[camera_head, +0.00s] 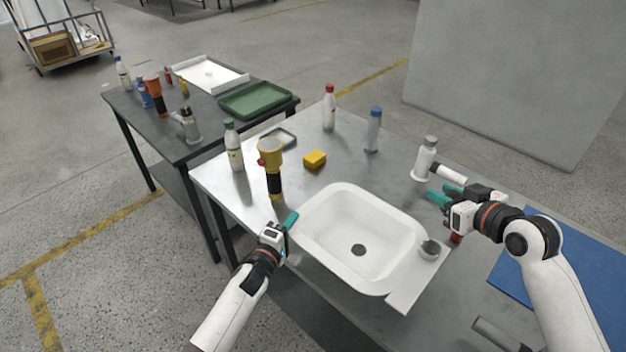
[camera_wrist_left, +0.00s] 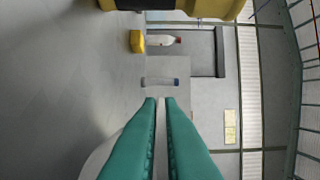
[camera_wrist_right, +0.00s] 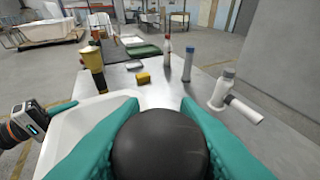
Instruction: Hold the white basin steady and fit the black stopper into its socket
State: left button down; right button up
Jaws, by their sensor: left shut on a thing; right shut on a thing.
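The white basin (camera_head: 318,225) sits on the grey metal table, with a dark round drain opening (camera_head: 358,250) in its floor. A grey round fitting (camera_head: 430,248) stands on the ledge at its right; I cannot tell whether it is the socket. My left gripper (camera_head: 290,221) is shut on the basin's left rim; the thin white edge shows between its teal fingers in the left wrist view (camera_wrist_left: 160,125). My right gripper (camera_head: 437,198) is shut on the black stopper (camera_wrist_right: 160,145), held above the table beyond the basin's right side. The stopper is mostly hidden in the head view.
A yellow-topped black tool (camera_head: 271,165), yellow block (camera_head: 315,159), red-capped bottle (camera_head: 329,108), blue-capped bottle (camera_head: 374,130) and white bottle (camera_head: 425,160) stand behind the basin. A blue mat (camera_head: 590,270) lies at right. A second table holds a green tray (camera_head: 258,99).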

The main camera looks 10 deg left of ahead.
jog(key=m+t+h, duration=0.1)
jog(key=m+h, duration=0.1)
send_over(426, 246)
notch_tip(426, 246, down, 10)
jog(key=shift+r, duration=0.1)
jog(key=shift+f, duration=2.3)
jog(key=shift+f, duration=0.1)
jog(key=o, duration=1)
jog(key=shift+f, duration=0.1)
jog(key=shift+c, duration=0.2)
jog(key=shift+s+d+r, duration=0.1)
jog(key=shift+r, duration=0.15)
jog(key=v, duration=1.1)
jog(key=shift+s, duration=0.4)
